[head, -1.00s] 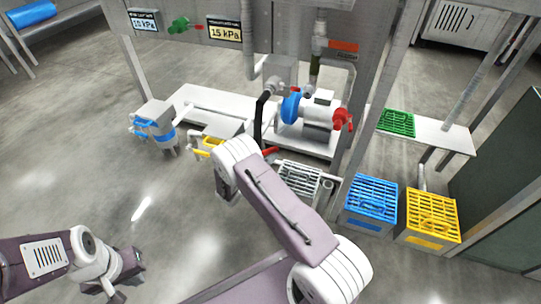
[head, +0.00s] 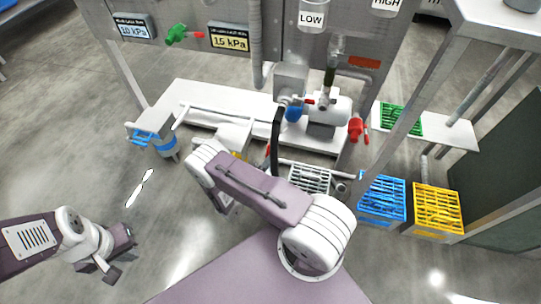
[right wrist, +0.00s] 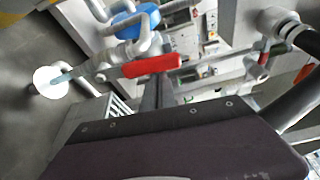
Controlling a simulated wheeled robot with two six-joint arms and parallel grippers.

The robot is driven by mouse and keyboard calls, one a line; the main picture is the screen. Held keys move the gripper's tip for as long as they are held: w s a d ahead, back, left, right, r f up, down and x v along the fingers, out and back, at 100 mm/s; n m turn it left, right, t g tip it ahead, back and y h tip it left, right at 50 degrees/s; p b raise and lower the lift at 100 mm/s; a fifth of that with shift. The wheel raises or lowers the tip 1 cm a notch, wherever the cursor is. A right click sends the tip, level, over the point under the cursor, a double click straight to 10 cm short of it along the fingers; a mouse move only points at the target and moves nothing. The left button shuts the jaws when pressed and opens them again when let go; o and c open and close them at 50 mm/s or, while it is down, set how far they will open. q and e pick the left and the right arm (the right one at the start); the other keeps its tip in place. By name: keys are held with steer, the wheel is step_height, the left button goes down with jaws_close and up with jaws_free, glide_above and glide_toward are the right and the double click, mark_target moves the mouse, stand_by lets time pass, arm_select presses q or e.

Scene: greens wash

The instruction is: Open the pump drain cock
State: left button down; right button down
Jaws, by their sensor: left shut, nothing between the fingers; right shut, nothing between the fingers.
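The pump (head: 325,110), a white motor with a blue casing (head: 294,113), stands on a white bench behind my right arm. A red-handled valve (head: 356,128) is at its right end. In the right wrist view a red lever (right wrist: 152,65) sits on grey pipework beside a blue ring (right wrist: 135,22); I cannot tell for sure which is the drain cock. My left gripper (head: 115,262) is shut and empty over the floor at lower left, far from the pump.
A black upright pipe (head: 275,140) stands near my right arm. A blue crate (head: 382,202) and a yellow crate (head: 437,210) stand at right, with a green crate (head: 401,119) behind. A blue-banded unit (head: 155,132) stands at left. Open floor lies at left.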

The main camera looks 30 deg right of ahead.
arm_select(q)
steer(key=shift+w+a+r, duration=0.1)
steer(key=shift+w+a, duration=0.1)
arm_select(e)
steer(key=shift+w+a+r, duration=0.15)
steer(key=shift+w+a, duration=0.2)
steer(key=shift+w, duration=0.1)
arm_select(q)
steer(key=shift+r, duration=0.1)
